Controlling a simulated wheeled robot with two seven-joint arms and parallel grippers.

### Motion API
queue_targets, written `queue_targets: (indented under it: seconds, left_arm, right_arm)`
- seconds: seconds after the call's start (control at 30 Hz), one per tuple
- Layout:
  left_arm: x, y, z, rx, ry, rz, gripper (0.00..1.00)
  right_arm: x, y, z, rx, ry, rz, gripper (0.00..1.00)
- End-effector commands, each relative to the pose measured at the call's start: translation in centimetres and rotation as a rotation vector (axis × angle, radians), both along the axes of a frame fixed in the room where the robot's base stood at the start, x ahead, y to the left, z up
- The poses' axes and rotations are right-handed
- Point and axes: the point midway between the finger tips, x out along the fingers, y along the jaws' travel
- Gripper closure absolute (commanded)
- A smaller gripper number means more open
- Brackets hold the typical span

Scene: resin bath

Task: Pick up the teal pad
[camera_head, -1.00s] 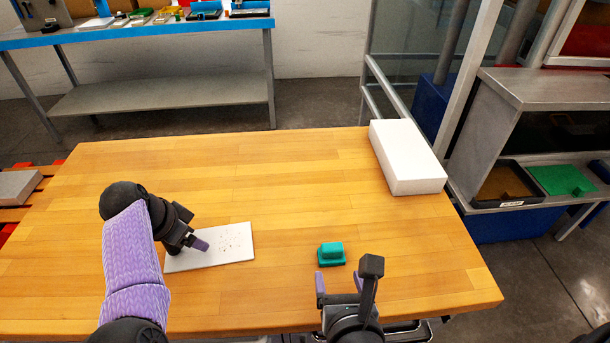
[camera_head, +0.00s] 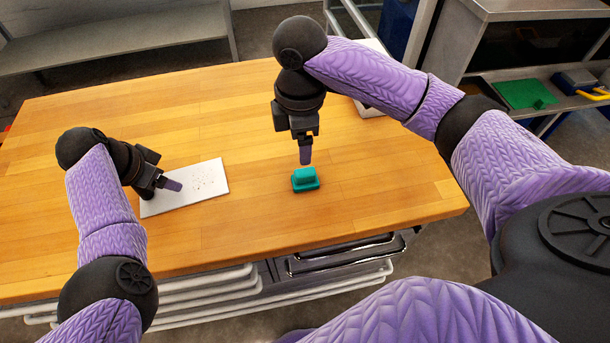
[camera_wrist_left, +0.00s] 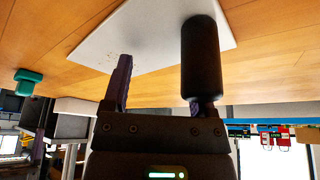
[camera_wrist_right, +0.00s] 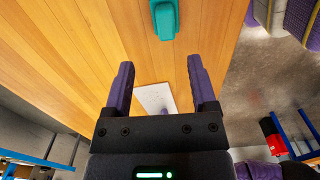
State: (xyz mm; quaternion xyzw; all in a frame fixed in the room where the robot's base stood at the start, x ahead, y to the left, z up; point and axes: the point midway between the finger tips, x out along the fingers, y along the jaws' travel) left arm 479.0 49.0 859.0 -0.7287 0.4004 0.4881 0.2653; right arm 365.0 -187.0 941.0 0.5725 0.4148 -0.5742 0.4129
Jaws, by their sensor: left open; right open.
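The teal pad (camera_head: 305,179) is a small block with a raised handle, lying on the wooden table near its front edge. It also shows at the top of the right wrist view (camera_wrist_right: 164,18) and at the left of the left wrist view (camera_wrist_left: 27,80). My right gripper (camera_head: 305,158) is open and empty, pointing down just behind and above the pad. The pad lies beyond its fingers, not between them. My left gripper (camera_head: 172,185) is open over the white board (camera_head: 210,179); a dark cylinder (camera_wrist_left: 200,58) shows by one of its fingers in the left wrist view.
A white block (camera_head: 369,106) stands at the back right of the table, partly hidden by my right arm. A shelf with a green tray (camera_head: 524,93) is at the right. The table (camera_head: 240,235) is clear around the pad.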

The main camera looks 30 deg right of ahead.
Motion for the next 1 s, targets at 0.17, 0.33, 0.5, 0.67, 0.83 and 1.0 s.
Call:
queue_targets:
  seconds: [0.17,0.33,0.5,0.67,0.83,1.0]
  left_arm:
    - [0.0,0.0,0.0,0.000,0.000,0.000,0.26]
    - [0.0,0.0,0.0,0.000,0.000,0.000,0.26]
    - [0.0,0.0,0.0,0.000,0.000,0.000,0.26]
    - [0.0,0.0,0.0,0.000,0.000,0.000,0.26]
    - [0.0,0.0,0.0,0.000,0.000,0.000,0.26]
    - [0.0,0.0,0.0,0.000,0.000,0.000,0.26]
  right_arm:
    - [-0.1,0.0,-2.9,-0.001,0.000,0.001,0.26]
    - [-1.0,-0.2,-6.1,-0.002,0.002,0.003,0.26]
    - [-1.0,-0.2,-8.2,0.000,-0.001,0.002,0.26]
    - [-0.9,-0.2,-8.3,-0.001,-0.002,0.003,0.26]
    - [-0.9,-0.2,-8.2,-0.001,-0.003,0.003,0.56]
    - [-0.9,-0.2,-8.2,-0.001,-0.003,0.003,0.92]
